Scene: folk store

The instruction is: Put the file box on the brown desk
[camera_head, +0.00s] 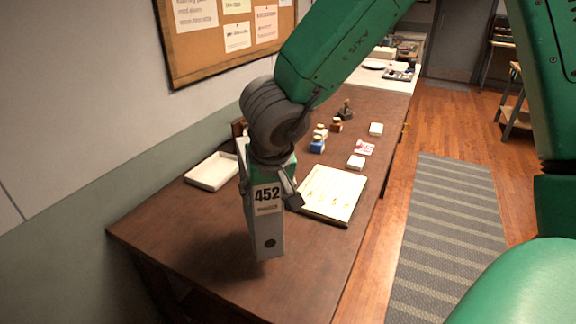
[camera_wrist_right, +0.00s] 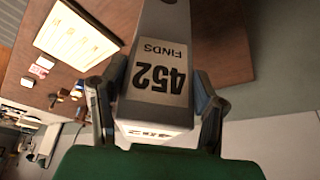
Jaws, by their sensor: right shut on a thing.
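The grey file box (camera_head: 268,228) has a white label reading 452. It stands upright at the near part of the brown desk (camera_head: 190,235); I cannot tell for sure whether its bottom touches the desktop. My right gripper (camera_head: 270,190) comes down from above and is shut on the upper part of the file box. In the right wrist view the file box (camera_wrist_right: 160,30) lies between the two fingers of the right gripper (camera_wrist_right: 155,105), one on each side. My left gripper is not in view.
A white tray (camera_head: 212,172) lies behind the box by the wall. An open book or sheet on a board (camera_head: 333,193) lies right of it. Small bottles (camera_head: 317,146) and white boxes (camera_head: 356,162) stand farther back. The near left desktop is clear.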

